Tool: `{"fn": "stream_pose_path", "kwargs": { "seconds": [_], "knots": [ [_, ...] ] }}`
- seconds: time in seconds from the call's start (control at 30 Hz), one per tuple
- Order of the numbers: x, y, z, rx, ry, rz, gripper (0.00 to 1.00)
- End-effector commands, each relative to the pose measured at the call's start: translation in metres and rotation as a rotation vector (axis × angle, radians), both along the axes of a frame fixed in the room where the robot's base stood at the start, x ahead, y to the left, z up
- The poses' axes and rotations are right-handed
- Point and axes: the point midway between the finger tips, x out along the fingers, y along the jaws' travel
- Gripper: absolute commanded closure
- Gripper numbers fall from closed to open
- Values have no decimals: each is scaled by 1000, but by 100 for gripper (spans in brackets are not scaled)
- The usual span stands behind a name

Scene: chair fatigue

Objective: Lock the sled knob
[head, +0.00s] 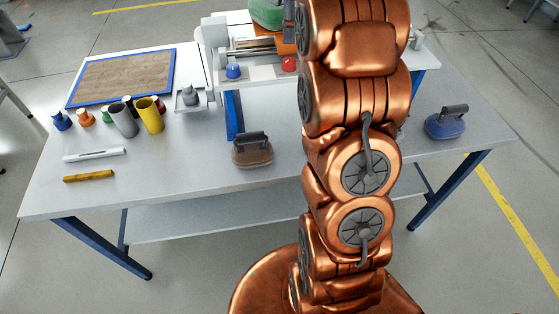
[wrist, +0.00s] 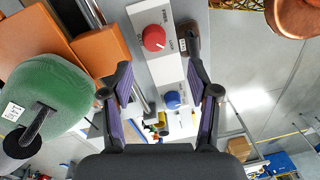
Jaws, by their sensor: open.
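Two knobs sit on a pale panel: a red knob (head: 289,64) on the right and a blue knob (head: 233,71) on the left in the head view. In the wrist view the red knob (wrist: 154,37) is beyond my fingertips, with small lettering beside it and a light pointer line on it. The blue knob (wrist: 172,99) shows between my fingers. My gripper (wrist: 160,68) is open and empty, apart from both knobs.
A green rounded weight (wrist: 45,95) and orange blocks (wrist: 100,50) stand left of the panel in the wrist view. On the table (head: 200,200) are a brown handled block (head: 252,150), a blue handled block (head: 446,122) and several cups. The table's front is largely clear.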

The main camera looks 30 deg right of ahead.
Motion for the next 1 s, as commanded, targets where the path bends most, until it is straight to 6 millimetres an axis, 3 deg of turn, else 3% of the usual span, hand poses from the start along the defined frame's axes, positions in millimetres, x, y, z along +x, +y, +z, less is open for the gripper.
{"fn": "stream_pose_path", "kwargs": {
  "seconds": [0.37, 1.0],
  "knots": [
    [-14, 26, 0, -6, 10, -71, 40],
    [-65, 90, -10, -26, 39, -273, 40]
  ]
}}
